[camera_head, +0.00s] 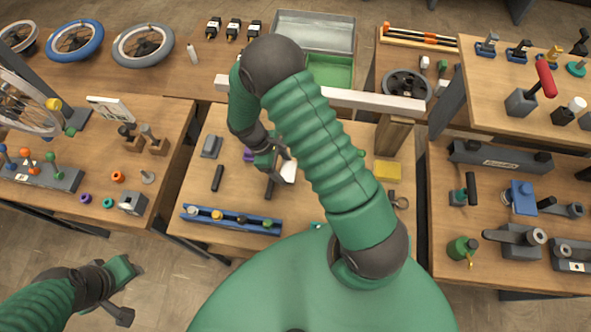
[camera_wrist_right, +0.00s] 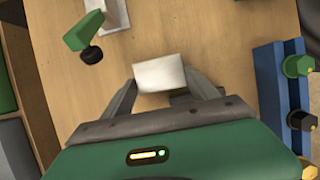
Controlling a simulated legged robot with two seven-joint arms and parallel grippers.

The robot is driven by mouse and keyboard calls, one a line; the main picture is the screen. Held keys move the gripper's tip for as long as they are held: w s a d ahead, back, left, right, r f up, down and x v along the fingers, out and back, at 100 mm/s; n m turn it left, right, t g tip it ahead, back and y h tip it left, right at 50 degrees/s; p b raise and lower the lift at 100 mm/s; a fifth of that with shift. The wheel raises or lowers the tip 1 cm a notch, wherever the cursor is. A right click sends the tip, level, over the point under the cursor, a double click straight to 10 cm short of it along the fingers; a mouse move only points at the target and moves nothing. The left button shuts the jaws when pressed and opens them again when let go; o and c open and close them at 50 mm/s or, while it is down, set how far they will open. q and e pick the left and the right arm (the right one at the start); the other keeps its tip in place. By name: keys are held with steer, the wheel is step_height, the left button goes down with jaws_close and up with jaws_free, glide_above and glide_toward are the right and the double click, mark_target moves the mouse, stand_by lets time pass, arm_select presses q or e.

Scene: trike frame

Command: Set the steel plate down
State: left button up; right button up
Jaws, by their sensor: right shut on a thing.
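The steel plate (camera_head: 289,171) is a small pale, nearly white rectangle over the middle table. My right gripper (camera_head: 282,161) is shut on it. In the right wrist view the plate (camera_wrist_right: 160,73) sits between the fingertips of the right gripper (camera_wrist_right: 163,88), with bare wood behind it. Whether its underside touches the table cannot be told. My left gripper (camera_head: 128,290) is open and empty at the lower left, over the floor and away from the tables.
The middle table (camera_head: 235,180) has bare wood around the plate. A blue rail with several coloured knobs (camera_head: 230,219) lies along its front edge. A black cylinder (camera_head: 217,178), a grey block (camera_head: 211,147) and a yellow block (camera_head: 387,171) stand nearby. A pale beam (camera_head: 375,102) crosses behind.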

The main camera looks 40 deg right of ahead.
mark_target(300, 177)
steer(key=s+d, duration=0.1)
steer(key=s+d+p, duration=0.1)
steer(key=s, duration=0.1)
steer(key=shift+s+d+p, duration=0.15)
steer(key=shift+d+p, duration=0.1)
steer(key=shift+p, duration=0.05)
steer(key=shift+f, duration=0.85)
steer(key=o, duration=1.9)
steer(key=shift+o, duration=0.2)
